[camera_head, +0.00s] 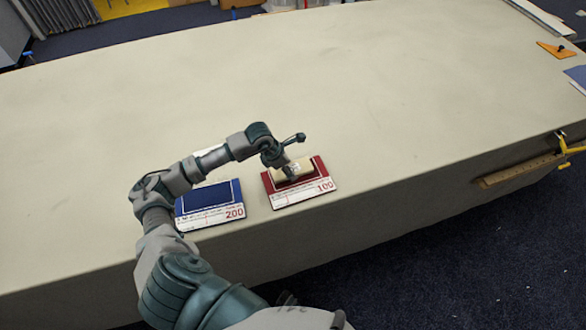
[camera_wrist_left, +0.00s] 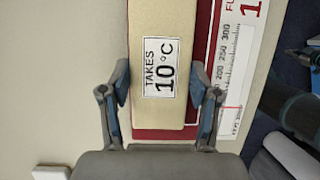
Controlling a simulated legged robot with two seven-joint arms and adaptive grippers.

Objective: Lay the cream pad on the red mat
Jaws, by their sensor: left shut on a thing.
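The cream pad (camera_head: 279,174) is over the red mat (camera_head: 321,174) in the head view. In the wrist view the pad (camera_wrist_left: 163,22) carries a label reading "TAKES 10 °C". The red mat (camera_wrist_left: 160,134) shows below the pad and along its right side, with a white printed strip. My left gripper (camera_head: 289,172) comes down on the pad from above. In the wrist view its fingers (camera_wrist_left: 160,90) are at the pad's two long sides, shut on it. I cannot tell whether the pad touches the mat. My right gripper is not in view.
A blue mat (camera_head: 208,196) marked 200 lies left of the red mat, under my left forearm. A small white object (camera_head: 206,152) is partly hidden behind that arm. The table's front edge is close to both mats.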

